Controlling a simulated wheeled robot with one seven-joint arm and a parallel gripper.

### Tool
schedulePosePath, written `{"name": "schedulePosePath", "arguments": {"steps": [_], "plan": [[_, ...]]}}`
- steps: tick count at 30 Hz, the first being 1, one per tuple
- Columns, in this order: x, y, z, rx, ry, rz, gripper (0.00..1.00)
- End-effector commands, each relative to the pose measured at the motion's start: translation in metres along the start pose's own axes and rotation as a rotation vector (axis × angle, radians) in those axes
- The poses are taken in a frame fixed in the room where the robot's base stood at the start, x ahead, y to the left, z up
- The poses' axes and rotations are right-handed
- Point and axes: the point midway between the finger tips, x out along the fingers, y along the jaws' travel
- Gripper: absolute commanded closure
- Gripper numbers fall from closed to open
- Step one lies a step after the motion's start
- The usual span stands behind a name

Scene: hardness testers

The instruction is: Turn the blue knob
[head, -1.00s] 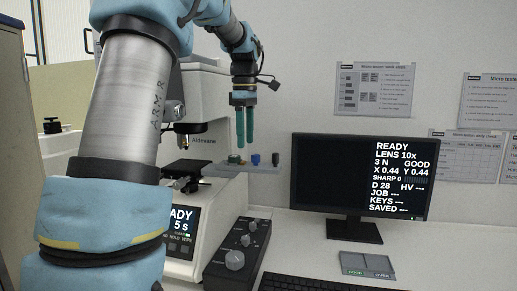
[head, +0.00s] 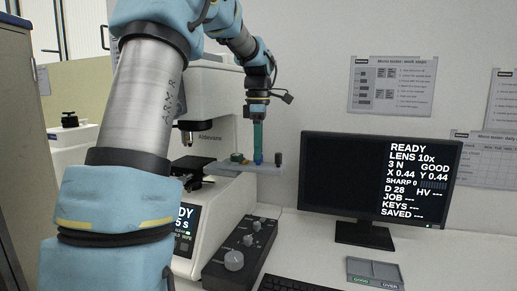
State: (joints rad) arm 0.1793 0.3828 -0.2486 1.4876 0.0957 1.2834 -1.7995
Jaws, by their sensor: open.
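The blue knob (head: 258,157) stands on a small grey shelf (head: 262,170) that sticks out from the right side of the hardness tester (head: 214,112). My gripper (head: 257,152) points straight down, with its green fingers just above or around the knob's top. One finger hides most of the other in this view, so I cannot tell whether they touch the knob. The fingers hide part of the knob.
A green and yellow part (head: 238,158) and a dark knob (head: 278,158) sit close by on the same shelf. A black control box (head: 238,254) with grey knobs lies below. A monitor (head: 380,182) stands to the right, with a grey two-part tray (head: 375,270) before it.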

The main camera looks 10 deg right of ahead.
Motion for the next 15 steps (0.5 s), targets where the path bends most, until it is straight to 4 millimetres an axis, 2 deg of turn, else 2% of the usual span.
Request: {"name": "schedulePosePath", "arguments": {"steps": [4,12,15], "plan": [[0.0088,-0.0003,-0.0004,0.000,0.000,0.000,0.37],[0.0108,-0.0002,-0.0002,0.001,0.000,0.001,0.37],[0.0108,-0.0002,-0.0001,0.001,0.000,0.001,0.46]]}}
